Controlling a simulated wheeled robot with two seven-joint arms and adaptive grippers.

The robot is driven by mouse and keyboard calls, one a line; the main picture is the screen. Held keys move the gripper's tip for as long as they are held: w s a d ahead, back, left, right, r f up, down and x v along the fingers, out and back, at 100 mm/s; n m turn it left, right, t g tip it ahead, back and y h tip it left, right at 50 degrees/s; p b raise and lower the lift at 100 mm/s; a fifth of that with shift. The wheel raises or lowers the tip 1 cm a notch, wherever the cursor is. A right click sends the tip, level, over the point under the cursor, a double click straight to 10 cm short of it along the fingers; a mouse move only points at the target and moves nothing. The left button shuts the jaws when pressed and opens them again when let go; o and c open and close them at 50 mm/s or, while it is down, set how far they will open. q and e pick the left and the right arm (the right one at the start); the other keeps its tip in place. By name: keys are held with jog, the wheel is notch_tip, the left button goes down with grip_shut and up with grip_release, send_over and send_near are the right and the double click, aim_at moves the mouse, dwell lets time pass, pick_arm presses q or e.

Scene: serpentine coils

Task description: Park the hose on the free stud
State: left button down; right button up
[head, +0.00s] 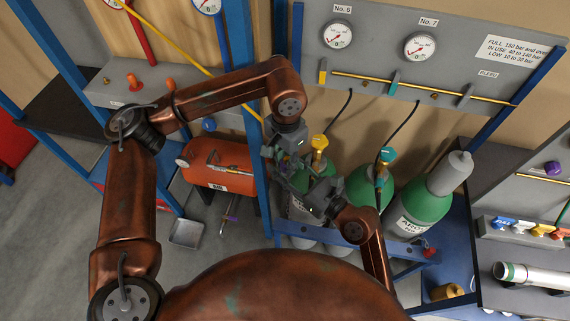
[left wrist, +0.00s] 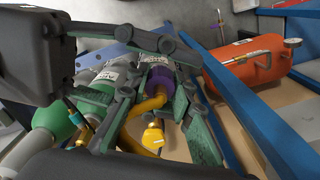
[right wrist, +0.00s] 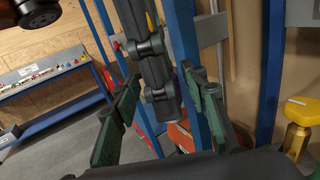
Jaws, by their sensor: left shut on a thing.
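A thin yellow hose (head: 170,43) runs down from the upper left, passes behind my left arm and reaches my left gripper (head: 283,160). In the left wrist view the left gripper (left wrist: 158,100) is shut on the hose's end, a purple collar (left wrist: 160,80) with a bent yellow piece (left wrist: 150,103). My right gripper (head: 310,198) is close beside the left one, low in front of the cylinders. In the right wrist view its fingers (right wrist: 165,120) are spread, with a dark jointed part between or behind them. I cannot tell which stud is free.
Green cylinders stand close to both grippers, one with a yellow valve (head: 319,142), one with a teal valve (head: 387,155). A blue post (head: 262,180) stands left of them. An orange tank (head: 222,162) lies farther left. A gauge panel (head: 460,65) is behind.

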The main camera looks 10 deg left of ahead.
jog(key=shift+s+a, duration=0.1)
grip_shut()
pick_arm(q)
jog(key=c, duration=1.6)
grip_release()
jog(key=shift+w, duration=0.1)
jog(key=shift+r, duration=0.1)
